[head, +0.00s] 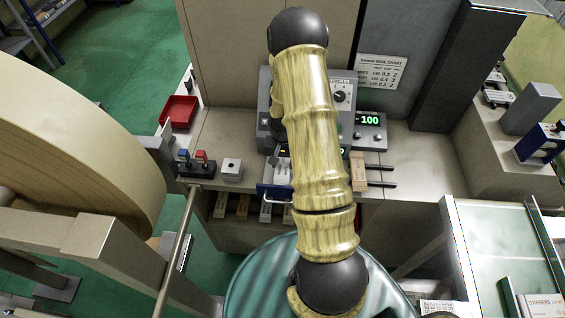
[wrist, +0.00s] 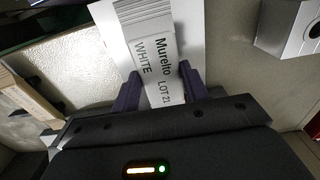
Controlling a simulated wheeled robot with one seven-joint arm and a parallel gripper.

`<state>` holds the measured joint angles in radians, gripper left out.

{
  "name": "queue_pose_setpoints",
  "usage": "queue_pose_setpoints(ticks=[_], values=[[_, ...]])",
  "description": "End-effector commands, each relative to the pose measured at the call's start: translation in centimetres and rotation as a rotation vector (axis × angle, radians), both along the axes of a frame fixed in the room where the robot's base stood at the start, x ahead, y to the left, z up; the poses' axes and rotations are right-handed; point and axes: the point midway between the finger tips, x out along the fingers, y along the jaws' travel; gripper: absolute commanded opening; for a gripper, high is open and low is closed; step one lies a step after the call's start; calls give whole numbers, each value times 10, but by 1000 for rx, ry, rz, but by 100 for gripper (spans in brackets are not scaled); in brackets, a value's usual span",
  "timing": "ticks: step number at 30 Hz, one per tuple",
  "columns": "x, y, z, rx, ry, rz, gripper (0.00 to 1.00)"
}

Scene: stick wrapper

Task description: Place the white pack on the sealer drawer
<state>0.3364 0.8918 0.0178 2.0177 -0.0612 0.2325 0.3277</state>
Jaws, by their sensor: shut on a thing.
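The white pack (wrist: 142,22), labelled "Murelto WHITE LOT 21", lies between the two dark purple fingers of my gripper (wrist: 158,80) in the wrist view. My gripper is shut on its near part. A pale flat plate (wrist: 188,25) shows under and beside the pack; it may be the sealer drawer, and I cannot tell whether the pack touches it. In the head view the grey sealer (head: 340,95) stands behind my arm. A blue-edged drawer front (head: 270,191) shows below it, left of my arm. My gripper and most of the drawer are hidden there by my arm.
A small white box with a button (head: 232,169) and a red-and-blue switch unit (head: 196,160) stand on the bench to the left. A wooden block (head: 358,172) and two dark rods (head: 380,176) are on the right. A large roll (head: 70,140) fills the far left.

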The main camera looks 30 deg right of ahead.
Motion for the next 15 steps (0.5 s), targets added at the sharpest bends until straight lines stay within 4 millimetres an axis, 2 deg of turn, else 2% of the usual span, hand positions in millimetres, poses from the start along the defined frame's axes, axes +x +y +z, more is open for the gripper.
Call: queue_pose_setpoints(ticks=[4,5,8,15], values=[[0,0,-4,0,0,0,20],[0,0,-3,0,0,-1,48],[0,0,-3,0,0,0,66],[0,0,-3,0,0,0,66]])
